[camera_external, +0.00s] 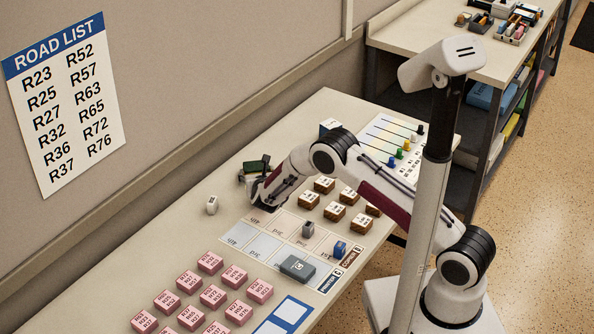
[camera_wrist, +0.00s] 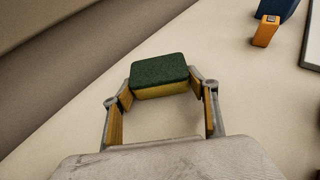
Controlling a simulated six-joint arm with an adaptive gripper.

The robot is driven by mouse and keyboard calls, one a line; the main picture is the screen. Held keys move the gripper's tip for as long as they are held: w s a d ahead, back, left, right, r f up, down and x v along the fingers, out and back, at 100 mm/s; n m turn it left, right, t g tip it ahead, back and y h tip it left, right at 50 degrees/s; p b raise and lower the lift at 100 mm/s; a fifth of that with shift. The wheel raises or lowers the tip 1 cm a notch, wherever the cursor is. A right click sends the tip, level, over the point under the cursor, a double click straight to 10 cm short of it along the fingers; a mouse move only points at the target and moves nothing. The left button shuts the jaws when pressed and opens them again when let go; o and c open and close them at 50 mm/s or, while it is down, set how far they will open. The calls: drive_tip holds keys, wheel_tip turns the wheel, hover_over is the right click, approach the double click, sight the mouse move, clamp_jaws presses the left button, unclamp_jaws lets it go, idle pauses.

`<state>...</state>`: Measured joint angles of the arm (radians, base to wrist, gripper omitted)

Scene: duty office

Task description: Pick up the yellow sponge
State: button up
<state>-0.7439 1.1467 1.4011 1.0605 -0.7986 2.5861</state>
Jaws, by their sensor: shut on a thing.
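The yellow sponge (camera_wrist: 160,89) has a dark green top side. In the wrist view it sits between the two fingertips of my gripper (camera_wrist: 160,94), which are shut on its ends. In the external view the sponge (camera_external: 258,163) shows as a dark green block at the back of the table near the wall. My gripper (camera_external: 255,176) is at it there, partly dark and small. I cannot tell whether the sponge touches the table or hangs just above it.
Brown labelled blocks (camera_external: 335,211) stand right of my gripper, pink blocks (camera_external: 213,296) at the front. A small white object (camera_external: 212,205) stands left of it. A printed grid mat (camera_external: 264,245) holds a grey block (camera_external: 297,268). A board with coloured pegs (camera_external: 385,135) lies behind.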

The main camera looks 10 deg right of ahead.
sight(258, 170)
drive_tip(key=shift+r, duration=5)
drive_tip(key=shift+d, duration=0.1)
